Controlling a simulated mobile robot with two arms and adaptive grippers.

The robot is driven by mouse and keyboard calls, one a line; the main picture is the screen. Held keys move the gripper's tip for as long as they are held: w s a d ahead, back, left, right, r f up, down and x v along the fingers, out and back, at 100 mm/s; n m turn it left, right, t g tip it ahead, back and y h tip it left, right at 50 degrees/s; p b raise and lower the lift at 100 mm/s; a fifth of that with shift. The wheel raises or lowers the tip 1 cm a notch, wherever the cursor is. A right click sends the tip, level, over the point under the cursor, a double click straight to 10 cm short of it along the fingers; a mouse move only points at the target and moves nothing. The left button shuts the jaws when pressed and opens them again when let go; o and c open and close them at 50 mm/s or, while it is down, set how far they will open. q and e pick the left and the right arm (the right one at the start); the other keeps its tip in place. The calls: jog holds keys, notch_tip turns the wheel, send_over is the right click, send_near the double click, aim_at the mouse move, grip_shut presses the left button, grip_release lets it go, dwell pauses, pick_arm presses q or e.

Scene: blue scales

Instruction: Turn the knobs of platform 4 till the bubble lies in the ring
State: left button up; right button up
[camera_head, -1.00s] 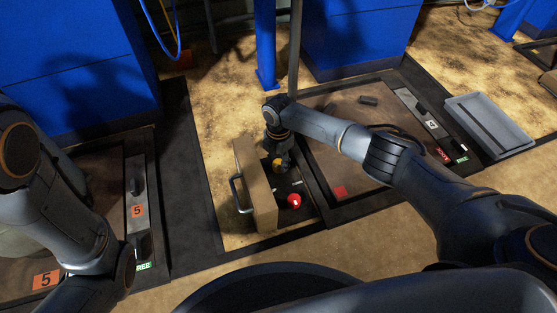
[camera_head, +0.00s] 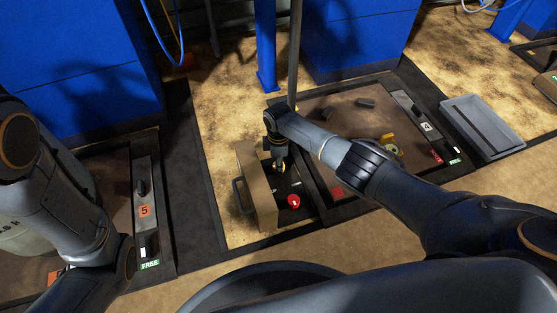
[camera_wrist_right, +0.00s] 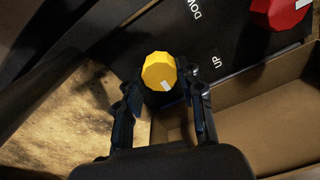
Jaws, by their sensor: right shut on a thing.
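A yellow knob (camera_wrist_right: 160,71) with a white mark sits on a black panel (camera_wrist_right: 225,35) lettered UP and DOWN. My right gripper (camera_head: 281,166) is shut on this knob; in the right wrist view its fingers (camera_wrist_right: 160,88) stand at either side of it. A red knob (camera_head: 293,201) is nearer me on the same panel, and it also shows in the wrist view (camera_wrist_right: 281,12). Platform 4 (camera_head: 330,115) lies behind, with its number plate (camera_head: 427,127) at right. A round pale fitting (camera_head: 391,150) shows partly behind my right arm; bubble and ring cannot be made out. My left gripper is out of view.
A grey tray (camera_head: 483,125) lies right of platform 4. A blue post (camera_head: 265,50) stands behind. Platform 5's plate (camera_head: 145,210) is at left.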

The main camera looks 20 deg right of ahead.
jog(key=shift+s+m, duration=0.1)
jog(key=shift+m, duration=0.8)
jog(key=o, duration=1.2)
jog(key=shift+r, duration=0.15)
notch_tip(320, 180, up, 12)
jog(key=shift+f, duration=0.15)
jog(key=shift+f, duration=0.1)
